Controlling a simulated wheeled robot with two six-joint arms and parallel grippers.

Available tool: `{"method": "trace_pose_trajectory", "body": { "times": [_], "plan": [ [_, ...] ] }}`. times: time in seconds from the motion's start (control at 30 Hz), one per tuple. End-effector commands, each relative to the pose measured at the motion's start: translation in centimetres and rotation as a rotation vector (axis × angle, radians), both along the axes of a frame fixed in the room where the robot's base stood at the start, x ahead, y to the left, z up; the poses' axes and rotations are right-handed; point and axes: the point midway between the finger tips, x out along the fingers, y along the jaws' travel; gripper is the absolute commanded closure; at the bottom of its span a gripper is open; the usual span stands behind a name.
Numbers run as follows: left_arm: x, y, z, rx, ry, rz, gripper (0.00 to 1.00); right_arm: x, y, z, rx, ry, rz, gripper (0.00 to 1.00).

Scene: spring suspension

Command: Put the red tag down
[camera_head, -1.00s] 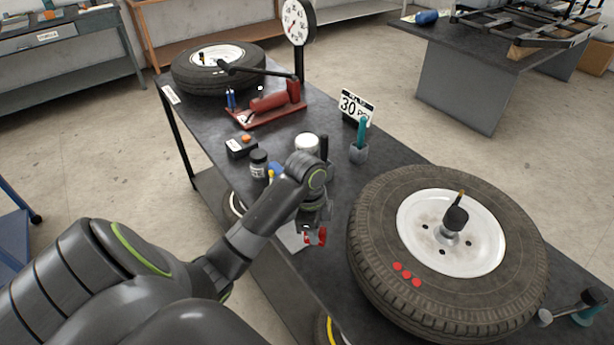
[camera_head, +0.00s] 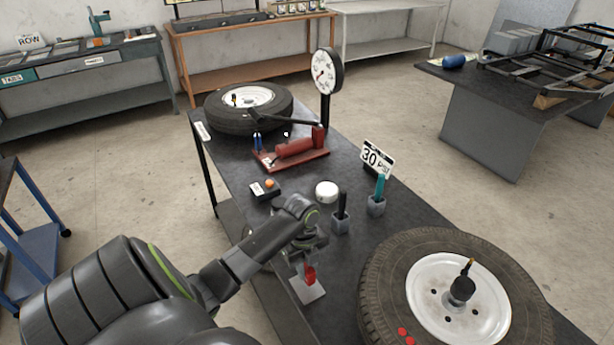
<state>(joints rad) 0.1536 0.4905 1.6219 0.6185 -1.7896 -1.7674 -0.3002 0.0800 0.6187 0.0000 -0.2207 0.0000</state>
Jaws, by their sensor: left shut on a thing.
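The red tag (camera_head: 309,276) hangs under my left gripper (camera_head: 309,264), which is shut on it. The tag is over a pale flat square (camera_head: 308,292) near the bench's left edge. I cannot tell whether the tag touches the square. My wrist hides part of the bench behind the gripper. My right gripper is not in view.
A large tire with a white rim (camera_head: 440,295) lies at the right. Behind the gripper are a black holder (camera_head: 341,220), a white-topped jar (camera_head: 327,192), a "30 PSI" sign (camera_head: 376,158) and a red pump (camera_head: 295,148). Another tire (camera_head: 225,117) lies at the far end.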

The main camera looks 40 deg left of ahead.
Motion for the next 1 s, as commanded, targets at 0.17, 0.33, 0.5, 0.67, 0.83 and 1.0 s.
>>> {"method": "trace_pose_trajectory", "body": {
  "times": [0.17, 0.33, 0.5, 0.67, 0.83, 1.0],
  "plan": [
    [-0.1, -0.1, -2.3, -0.002, 0.004, 0.003, 1.00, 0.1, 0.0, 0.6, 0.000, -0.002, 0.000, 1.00],
    [0.0, 0.0, -3.7, 0.000, 0.001, 0.001, 1.00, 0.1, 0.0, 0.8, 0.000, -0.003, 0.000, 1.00],
    [0.0, 0.0, -3.8, 0.001, 0.000, 0.001, 1.00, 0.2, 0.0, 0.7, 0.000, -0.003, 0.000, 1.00],
    [0.0, 0.0, -4.0, 0.001, 0.001, 0.001, 1.00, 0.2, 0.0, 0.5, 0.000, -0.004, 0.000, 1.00],
    [-0.1, 0.0, -4.0, 0.001, 0.001, 0.002, 0.62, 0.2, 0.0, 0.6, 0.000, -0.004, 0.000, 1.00],
    [0.0, 0.0, -4.0, 0.001, 0.001, 0.002, 0.57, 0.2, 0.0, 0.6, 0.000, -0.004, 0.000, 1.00]
  ]
}}
